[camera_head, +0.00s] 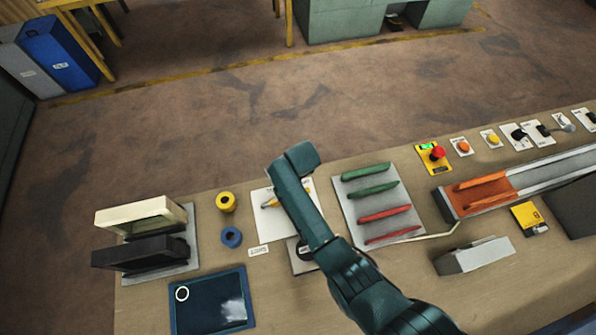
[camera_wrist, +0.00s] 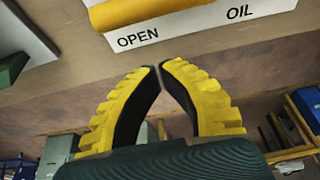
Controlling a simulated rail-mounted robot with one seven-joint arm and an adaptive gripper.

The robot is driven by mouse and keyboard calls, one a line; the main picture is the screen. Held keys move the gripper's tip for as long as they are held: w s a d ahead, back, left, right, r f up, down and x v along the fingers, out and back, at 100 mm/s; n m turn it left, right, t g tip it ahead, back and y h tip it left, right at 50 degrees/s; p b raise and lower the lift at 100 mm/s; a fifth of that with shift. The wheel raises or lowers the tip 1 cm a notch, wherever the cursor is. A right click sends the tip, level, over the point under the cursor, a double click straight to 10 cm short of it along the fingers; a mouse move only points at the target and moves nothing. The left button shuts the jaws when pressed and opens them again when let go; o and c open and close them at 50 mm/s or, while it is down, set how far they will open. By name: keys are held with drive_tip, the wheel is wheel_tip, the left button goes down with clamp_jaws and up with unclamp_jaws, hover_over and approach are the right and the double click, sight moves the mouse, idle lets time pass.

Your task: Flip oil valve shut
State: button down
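The oil valve has a yellow handle (camera_wrist: 140,10) over a white plate (camera_wrist: 210,37) marked OPEN and OIL. In the wrist view the handle lies just above the word OPEN. In the head view the white plate (camera_head: 266,222) is partly covered by my arm, with bits of the yellow handle (camera_head: 272,202) showing beside it. My gripper (camera_wrist: 159,67) has yellow ribbed fingers with black pads. Its tips nearly meet, with nothing between them, and appear apart from the handle. My gripper is hidden in the head view.
A panel (camera_head: 353,207) with green and red handles stands right of the valve. Yellow (camera_head: 226,202) and blue (camera_head: 231,237) knobs stand left of it, before a cream handle (camera_head: 140,215) and a black handle (camera_head: 137,254).

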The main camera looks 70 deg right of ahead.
drive_tip(key=shift+x, duration=1.1)
drive_tip(key=shift+s+a+r+p, duration=0.25)
drive_tip(key=shift+s+a, duration=0.15)
drive_tip(key=shift+a, duration=0.2)
drive_tip(key=shift+s+a+r+p, duration=0.15)
drive_tip(key=shift+s+a+p, duration=0.2)
drive_tip(key=shift+a, duration=0.2)
drive_tip(key=shift+s+a+r+p, duration=0.2)
drive_tip(key=shift+s+a, duration=0.2)
drive_tip(key=shift+a, duration=0.2)
